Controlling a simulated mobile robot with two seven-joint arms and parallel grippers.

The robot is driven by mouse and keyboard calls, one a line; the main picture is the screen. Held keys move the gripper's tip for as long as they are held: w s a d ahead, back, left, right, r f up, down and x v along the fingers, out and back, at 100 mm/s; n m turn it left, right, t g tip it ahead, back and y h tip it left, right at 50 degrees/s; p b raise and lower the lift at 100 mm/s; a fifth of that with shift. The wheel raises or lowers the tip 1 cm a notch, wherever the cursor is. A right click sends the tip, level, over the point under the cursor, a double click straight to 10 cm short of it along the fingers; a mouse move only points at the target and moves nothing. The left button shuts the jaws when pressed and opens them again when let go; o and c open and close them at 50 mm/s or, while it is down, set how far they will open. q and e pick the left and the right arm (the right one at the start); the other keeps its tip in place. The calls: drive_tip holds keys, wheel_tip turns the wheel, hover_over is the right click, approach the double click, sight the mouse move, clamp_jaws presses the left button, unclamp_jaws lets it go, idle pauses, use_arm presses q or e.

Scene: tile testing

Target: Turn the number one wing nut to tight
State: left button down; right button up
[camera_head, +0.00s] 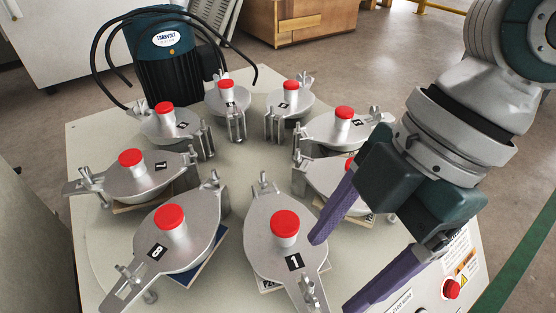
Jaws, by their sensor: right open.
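The number one clamp (262,221) is a silver plate with a red-capped knob (285,222) and a black "1" label, at the front of the round table. Its silver wing nut (309,288) sits at its near end, close to the bottom edge of the picture. My right gripper (331,274) comes in from the right with two purple fingers spread apart. One fingertip is beside the red-capped knob and the other is near the bottom edge. The wing nut is just left of the gap between them, and nothing is held. My left gripper is out of view.
Several similar red-capped clamps ring the table, including number 8 (176,222) and number 7 (133,165). A dark motor with black cables (166,60) stands at the back left. A red button (451,289) is at the lower right. The table's centre is clear.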

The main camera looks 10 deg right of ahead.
sight(312, 287)
drive_tip(key=b+x, duration=0.1)
drive_tip(key=x, duration=0.2)
drive_tip(key=b+x, duration=0.1)
drive_tip(key=shift+w+f+b, duration=0.25)
drive_tip(key=shift+f+b, duration=0.05)
drive_tip(key=shift+f, duration=0.1)
drive_tip(key=shift+s+a+f, duration=0.1)
drive_tip(key=shift+a+f, duration=0.1)
drive_tip(key=shift+f, duration=0.2)
drive_tip(key=shift+c, duration=1.4)
drive_tip(key=c, duration=0.9)
drive_tip(key=shift+r, duration=0.1)
clamp_jaws()
